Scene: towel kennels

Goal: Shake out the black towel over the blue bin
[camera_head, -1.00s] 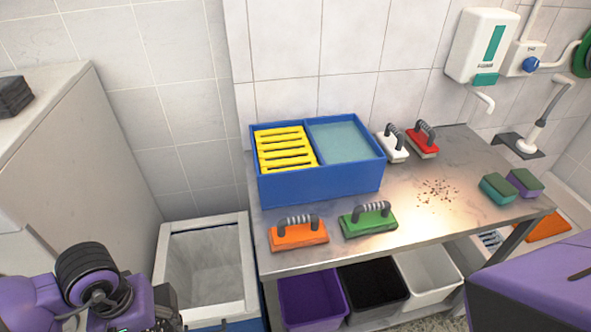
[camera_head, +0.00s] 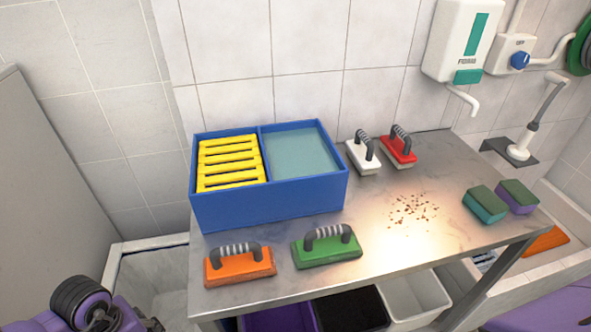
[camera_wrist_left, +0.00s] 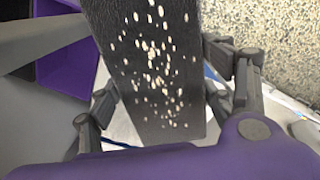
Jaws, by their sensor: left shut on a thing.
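The black towel (camera_wrist_left: 155,75) hangs in the left wrist view as a dark flat strip, speckled with many pale bits. My left gripper (camera_wrist_left: 162,100) is shut on the towel, with a dark finger on each side of it. The bin (camera_head: 150,243) stands at the lower left in the head view, with a pale rim and a grey-white inside; its lower part is cut off by the frame. In the head view only my left arm shows at the lower left; the towel and the fingertips are out of frame. My right gripper is not in view.
A steel table (camera_head: 375,240) holds a blue divided tray (camera_head: 270,205), orange (camera_head: 240,268), green (camera_head: 327,248), white (camera_head: 364,158) and red (camera_head: 399,148) scrubbers, two sponges and brown crumbs (camera_head: 412,210). Tubs stand under it. A grey cabinet (camera_head: 50,190) is at the left.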

